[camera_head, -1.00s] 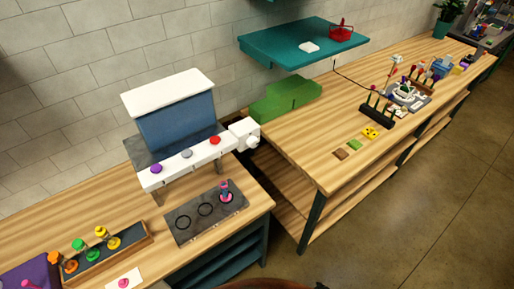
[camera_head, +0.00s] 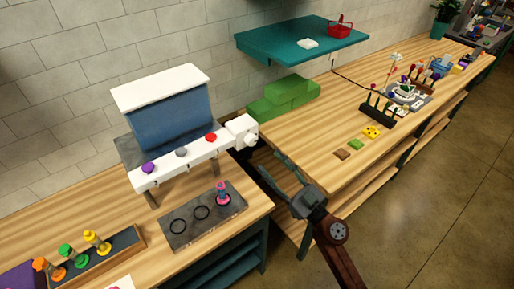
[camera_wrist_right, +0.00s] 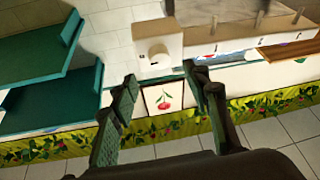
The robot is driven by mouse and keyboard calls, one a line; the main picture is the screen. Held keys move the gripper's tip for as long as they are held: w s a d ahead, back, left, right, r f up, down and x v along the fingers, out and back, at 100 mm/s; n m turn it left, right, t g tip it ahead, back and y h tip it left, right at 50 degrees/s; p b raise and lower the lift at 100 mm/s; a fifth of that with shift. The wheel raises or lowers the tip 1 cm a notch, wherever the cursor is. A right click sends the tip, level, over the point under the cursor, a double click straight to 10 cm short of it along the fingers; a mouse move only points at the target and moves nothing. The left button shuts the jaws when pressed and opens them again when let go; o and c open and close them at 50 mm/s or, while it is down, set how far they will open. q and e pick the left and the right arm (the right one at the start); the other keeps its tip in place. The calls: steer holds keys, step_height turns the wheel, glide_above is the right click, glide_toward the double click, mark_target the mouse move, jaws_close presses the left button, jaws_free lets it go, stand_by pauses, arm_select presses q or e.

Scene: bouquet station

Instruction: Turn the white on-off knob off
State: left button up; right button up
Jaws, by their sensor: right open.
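The white on-off knob (camera_head: 251,141) sits on the front of a white box (camera_head: 239,127) at the right end of a blue and white machine (camera_head: 170,112). In the right wrist view the knob (camera_wrist_right: 159,58) shows on the box face, beyond the fingertips. My right gripper (camera_head: 274,168) is open and empty, with its fingers pointing toward the box. It is to the lower right of the knob and apart from it. The fingers also show in the wrist view (camera_wrist_right: 160,76). My left gripper is not in view.
Purple, grey and red buttons line the machine's front. A dark tray (camera_head: 202,216) holds a pink-purple piece below it. Green blocks (camera_head: 283,98) stand on the right table, under a teal shelf (camera_head: 300,45). A gap separates the two tables.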

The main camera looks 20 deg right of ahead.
mark_target(253, 143)
steer(key=p+x, duration=0.1)
steer(key=x, duration=0.5)
steer(key=shift+w+r, duration=0.1)
steer(key=shift+r, duration=0.05)
steer(key=shift+w+a+r, duration=0.1)
steer(key=shift+w+a, duration=0.2)
steer(key=shift+w, duration=0.2)
steer(key=shift+c, duration=0.4)
steer(key=c, duration=1)
steer(key=shift+c, duration=0.2)
